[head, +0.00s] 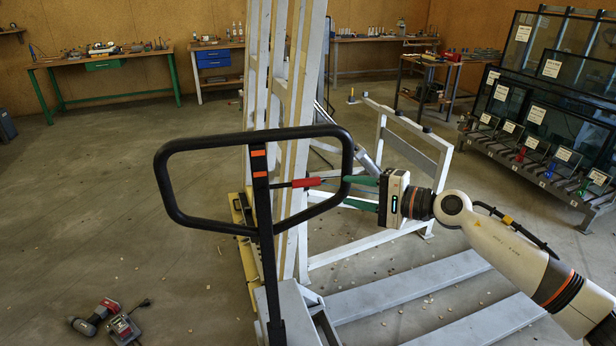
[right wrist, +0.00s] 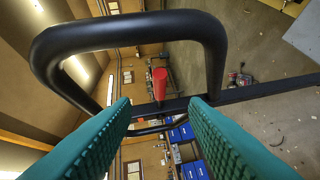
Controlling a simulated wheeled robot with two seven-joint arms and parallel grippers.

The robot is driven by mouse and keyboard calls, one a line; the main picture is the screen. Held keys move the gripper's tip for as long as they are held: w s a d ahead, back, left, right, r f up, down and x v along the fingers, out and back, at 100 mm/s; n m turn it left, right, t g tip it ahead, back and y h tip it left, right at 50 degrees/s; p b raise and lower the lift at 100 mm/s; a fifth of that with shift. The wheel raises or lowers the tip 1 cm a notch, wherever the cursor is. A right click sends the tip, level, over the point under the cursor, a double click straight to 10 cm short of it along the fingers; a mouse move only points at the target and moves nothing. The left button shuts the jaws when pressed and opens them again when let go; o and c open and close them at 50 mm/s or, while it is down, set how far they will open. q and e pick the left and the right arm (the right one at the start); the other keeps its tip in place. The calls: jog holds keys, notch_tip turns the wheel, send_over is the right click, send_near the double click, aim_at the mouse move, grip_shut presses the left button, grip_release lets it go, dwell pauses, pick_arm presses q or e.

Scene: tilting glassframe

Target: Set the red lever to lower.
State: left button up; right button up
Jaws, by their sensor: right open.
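The red lever (head: 306,182) sticks out to the right of the upright black post, inside the black loop handle (head: 178,146) in the head view. In the right wrist view the red lever (right wrist: 160,82) shows ahead, between and beyond my fingers. My right gripper (head: 347,191) is open, with its green fingers pointing left at the handle's right side, a short way right of the lever's tip. In the right wrist view the right gripper (right wrist: 160,108) holds nothing between its ridged green pads. My left gripper is in neither view.
A white lifting frame (head: 292,120) stands behind the handle, with pale forks (head: 410,288) on the floor at right. A rack of glass panes (head: 545,110) stands far right. Power tools (head: 105,320) lie on the floor at lower left. Workbenches (head: 105,63) line the back wall.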

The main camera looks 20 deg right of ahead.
aim_at(314, 183)
jog(key=p+x, duration=0.3)
jog(key=x, duration=0.6)
jog(key=shift+w+a+p, duration=0.1)
jog(key=shift+w+p, duration=0.2)
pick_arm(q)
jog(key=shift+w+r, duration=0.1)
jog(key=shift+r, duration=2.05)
pick_arm(e)
jog(key=shift+w+a+f, duration=0.2)
jog(key=shift+w+a, duration=0.2)
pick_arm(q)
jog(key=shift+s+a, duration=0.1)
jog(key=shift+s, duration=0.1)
pick_arm(e)
grip_shut()
